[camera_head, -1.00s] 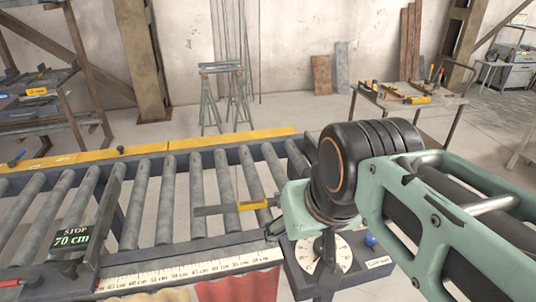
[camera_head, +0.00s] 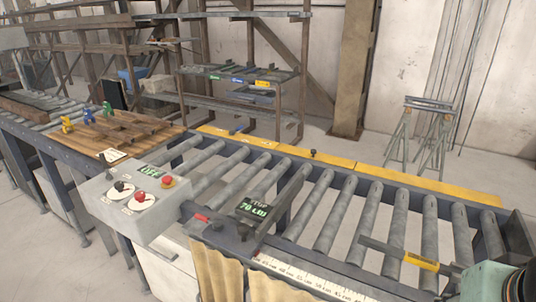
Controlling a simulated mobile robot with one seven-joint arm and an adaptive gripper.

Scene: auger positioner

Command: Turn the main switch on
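A light grey control box (camera_head: 146,226) stands at the left front of the roller conveyor. On its top are a black knob (camera_head: 122,187) and a red knob (camera_head: 140,198), each on a white round plate. The labels beside them are too small to read, so I cannot tell which knob is the main switch. My gripper is out of view; only a green and black part of my arm shows at the bottom right corner.
The stop carriage (camera_head: 250,213), its display reading about 70 cm, stands on the roller conveyor (camera_head: 328,213) right of the box. A ruler (camera_head: 308,279) runs along the front edge. Wooden boards (camera_head: 112,133) with small coloured clamps lie behind the box. A shelf rack stands behind.

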